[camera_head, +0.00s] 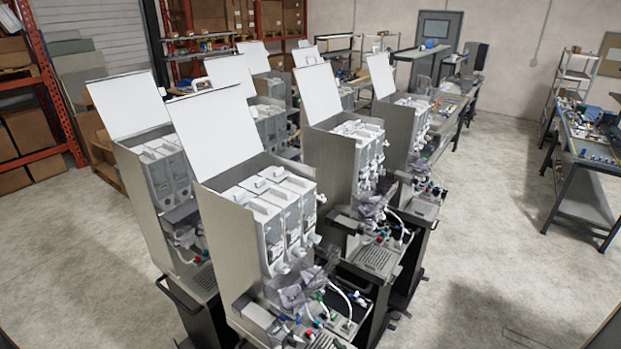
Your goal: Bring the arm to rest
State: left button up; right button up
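Neither of my grippers shows in the head view, and I cannot make out either arm. Several metal dispensers with raised white lids stand in rows. The nearest dispenser (228,232) is at the lower middle, with white containers (277,194) in its open top. Below its containers are grey parts, hoses and small coloured fittings, too small to tell apart. Another dispenser (146,186) stands to its left, and one (325,165) stands behind it to the right.
A workbench (572,158) with small items stands at the right. Orange-framed racks (48,92) with boxes line the left and back. A long bench (452,104) runs behind the dispensers. The concrete floor is clear at the lower right and left.

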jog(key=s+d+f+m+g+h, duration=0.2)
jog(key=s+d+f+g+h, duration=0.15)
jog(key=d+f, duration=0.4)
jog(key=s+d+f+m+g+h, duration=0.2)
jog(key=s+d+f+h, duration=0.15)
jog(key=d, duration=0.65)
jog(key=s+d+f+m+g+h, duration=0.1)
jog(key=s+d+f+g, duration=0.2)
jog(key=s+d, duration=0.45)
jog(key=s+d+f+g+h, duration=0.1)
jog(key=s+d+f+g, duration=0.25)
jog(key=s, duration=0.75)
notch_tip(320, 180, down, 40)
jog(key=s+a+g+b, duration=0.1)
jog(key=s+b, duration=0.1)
jog(key=b, duration=0.8)
pick_arm(q)
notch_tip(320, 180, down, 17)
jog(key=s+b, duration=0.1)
jog(key=b, duration=0.5)
jog(key=shift+b, duration=0.4)
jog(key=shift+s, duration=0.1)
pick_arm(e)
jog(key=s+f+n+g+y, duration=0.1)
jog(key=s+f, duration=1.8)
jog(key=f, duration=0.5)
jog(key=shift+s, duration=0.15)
